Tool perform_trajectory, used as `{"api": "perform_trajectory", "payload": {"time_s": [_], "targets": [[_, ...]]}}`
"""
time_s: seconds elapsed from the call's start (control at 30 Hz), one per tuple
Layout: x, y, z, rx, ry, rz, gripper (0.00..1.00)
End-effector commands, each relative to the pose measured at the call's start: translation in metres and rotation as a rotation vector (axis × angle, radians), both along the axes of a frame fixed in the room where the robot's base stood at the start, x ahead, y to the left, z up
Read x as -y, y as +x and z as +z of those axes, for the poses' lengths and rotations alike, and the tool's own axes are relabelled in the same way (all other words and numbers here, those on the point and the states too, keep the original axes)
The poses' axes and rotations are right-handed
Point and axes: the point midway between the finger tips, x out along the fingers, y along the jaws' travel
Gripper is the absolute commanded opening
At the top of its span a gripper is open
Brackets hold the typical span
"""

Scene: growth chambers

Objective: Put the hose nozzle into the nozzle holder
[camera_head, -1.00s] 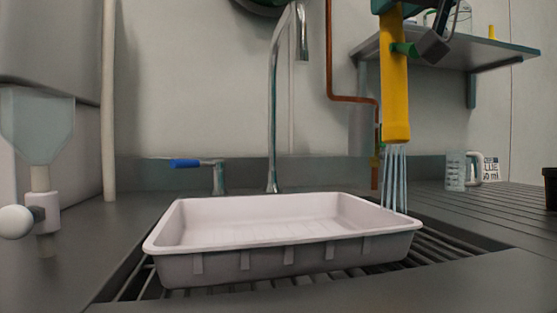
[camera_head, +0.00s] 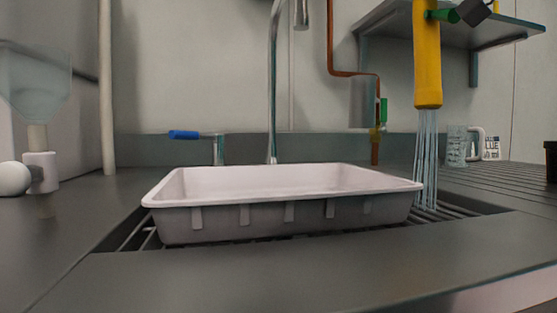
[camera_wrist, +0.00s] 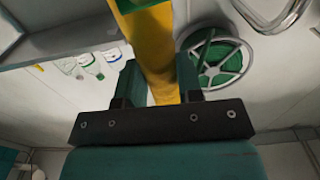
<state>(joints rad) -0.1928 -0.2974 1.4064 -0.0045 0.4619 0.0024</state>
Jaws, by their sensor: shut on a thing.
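The yellow hose nozzle (camera_head: 427,60) hangs upright, mouth down, at the upper right of the head view. Water streams (camera_head: 426,155) from its mouth onto the slatted drain just right of the tray. A green lever (camera_head: 443,15) sticks out from its upper part. In the wrist view, my gripper (camera_wrist: 158,80) is shut on the yellow nozzle body (camera_wrist: 148,42), one finger on each side. The gripper fingers are not clearly seen in the head view. I cannot make out the nozzle holder in either view.
A pale tray (camera_head: 280,218) sits on the slatted drain. Behind it stand a tall tap (camera_head: 272,100) and a blue-handled valve (camera_head: 184,134). A shelf (camera_head: 470,35) is behind the nozzle; a clear jug (camera_head: 457,147) stands right. A green hose reel (camera_wrist: 215,60) hangs on the wall.

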Motion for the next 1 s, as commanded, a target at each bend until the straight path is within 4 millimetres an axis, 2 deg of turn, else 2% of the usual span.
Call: {"api": "perform_trajectory", "payload": {"time_s": [1.0], "targets": [[0.000,0.000,0.081,0.002,0.000,0.000,0.05]]}}
